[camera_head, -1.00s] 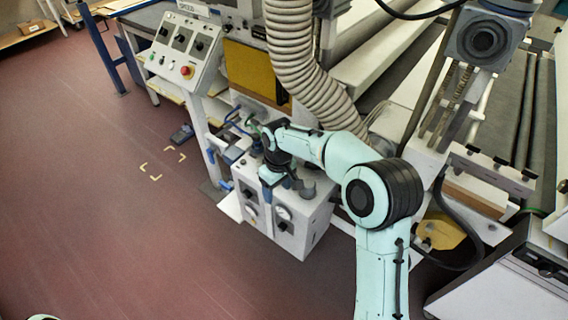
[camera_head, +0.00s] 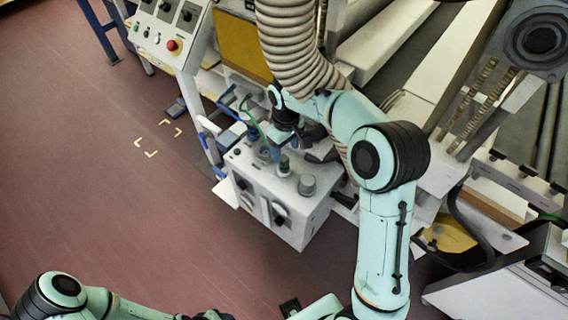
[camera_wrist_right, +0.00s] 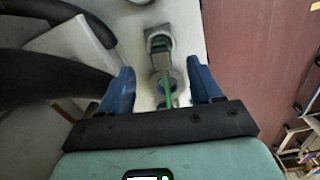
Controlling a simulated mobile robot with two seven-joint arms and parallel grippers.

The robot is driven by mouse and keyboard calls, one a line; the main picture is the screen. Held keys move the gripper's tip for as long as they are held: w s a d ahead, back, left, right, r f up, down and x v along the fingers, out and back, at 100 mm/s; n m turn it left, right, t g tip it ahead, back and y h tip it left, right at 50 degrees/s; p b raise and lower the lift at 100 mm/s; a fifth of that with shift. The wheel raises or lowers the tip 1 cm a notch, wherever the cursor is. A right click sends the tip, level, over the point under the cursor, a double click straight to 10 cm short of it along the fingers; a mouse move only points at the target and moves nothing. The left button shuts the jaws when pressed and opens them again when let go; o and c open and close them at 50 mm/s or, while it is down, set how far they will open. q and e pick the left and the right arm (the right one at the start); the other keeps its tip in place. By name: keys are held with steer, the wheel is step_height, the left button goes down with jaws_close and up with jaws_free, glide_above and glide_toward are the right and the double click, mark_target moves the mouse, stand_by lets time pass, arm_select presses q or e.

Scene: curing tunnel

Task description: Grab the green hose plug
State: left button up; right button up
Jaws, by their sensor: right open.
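In the right wrist view a grey fitting with a green band (camera_wrist_right: 160,43), which looks like the green hose plug, stands on the pale box top. A thin green hose (camera_wrist_right: 167,92) runs from its side toward my wrist, and also shows in the head view (camera_head: 252,118). My right gripper (camera_wrist_right: 163,86) is open, with its blue fingers on either side of the hose and the fitting beyond the fingertips. In the head view the right gripper (camera_head: 272,150) is over the box top, partly hidden by its wrist. My left arm shows at the bottom left; its gripper is not clearly visible.
The white box (camera_head: 262,198) has gauges on its front and a grey knob (camera_head: 307,185) on top. A ribbed hose (camera_head: 290,45) hangs behind my right arm. A control panel (camera_head: 170,30) stands at upper left.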

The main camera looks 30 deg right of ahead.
mark_target(284, 158)
steer(key=shift+w+d+f, duration=0.1)
steer(key=shift+f, duration=0.75)
step_height(284, 158, down, 5)
steer(key=shift+w+f, duration=0.1)
steer(key=shift+w, duration=0.05)
steer(key=shift+a, duration=0.2)
steer(key=c, duration=1.2)
